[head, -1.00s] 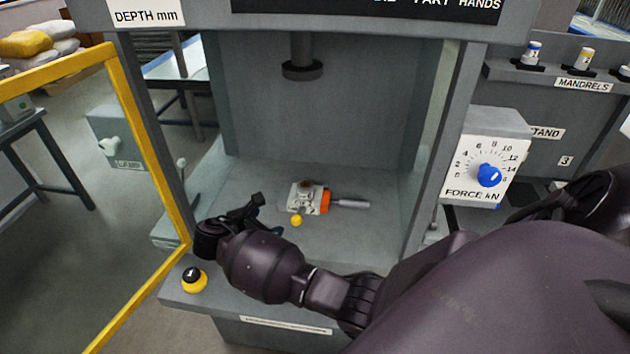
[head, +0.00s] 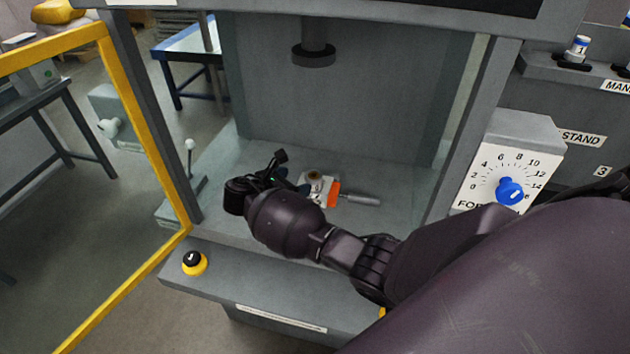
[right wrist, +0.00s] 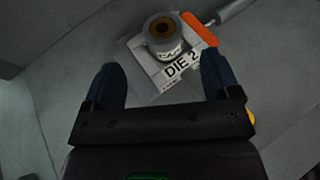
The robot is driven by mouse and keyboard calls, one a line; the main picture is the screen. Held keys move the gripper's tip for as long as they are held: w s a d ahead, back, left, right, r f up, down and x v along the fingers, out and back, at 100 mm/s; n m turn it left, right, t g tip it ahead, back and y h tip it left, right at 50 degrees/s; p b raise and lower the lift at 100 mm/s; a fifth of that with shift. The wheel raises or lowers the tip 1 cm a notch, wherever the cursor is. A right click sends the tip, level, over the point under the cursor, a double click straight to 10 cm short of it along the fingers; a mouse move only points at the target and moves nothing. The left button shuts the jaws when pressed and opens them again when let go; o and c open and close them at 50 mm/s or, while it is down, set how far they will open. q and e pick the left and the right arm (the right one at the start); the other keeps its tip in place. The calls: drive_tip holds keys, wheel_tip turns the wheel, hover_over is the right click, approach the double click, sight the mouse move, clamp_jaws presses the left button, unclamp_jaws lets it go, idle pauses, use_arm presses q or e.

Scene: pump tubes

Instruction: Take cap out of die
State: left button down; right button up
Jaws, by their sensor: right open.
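The die (head: 324,198), a light block labelled "DIE 2" with an orange part and a grey handle, lies on the press floor; it also shows in the right wrist view (right wrist: 155,73). The cap (right wrist: 163,36), a pale round piece with a brown centre, sits upright in the die; in the head view (head: 315,177) it is small. My right gripper (head: 289,170) is just left of the die. In the right wrist view its two dark fingers (right wrist: 160,82) are apart and empty, with the cap beyond the gap between them. My left gripper is not in view.
The press ram (head: 314,54) hangs above the floor behind the die. Press posts stand on both sides, and the yellow door frame (head: 140,130) is open at left. A yellow-black button (head: 194,262) is on the front ledge. The force dial (head: 510,190) is at right.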

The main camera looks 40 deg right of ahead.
sight(311, 177)
drive_tip(key=shift+s+p+x, duration=0.2)
drive_tip(key=shift+p+x, duration=0.15)
drive_tip(key=shift+x, duration=3.6)
drive_tip(key=shift+d+r, duration=0.1)
drive_tip(key=c, duration=1.1)
drive_tip(key=shift+c, duration=0.2)
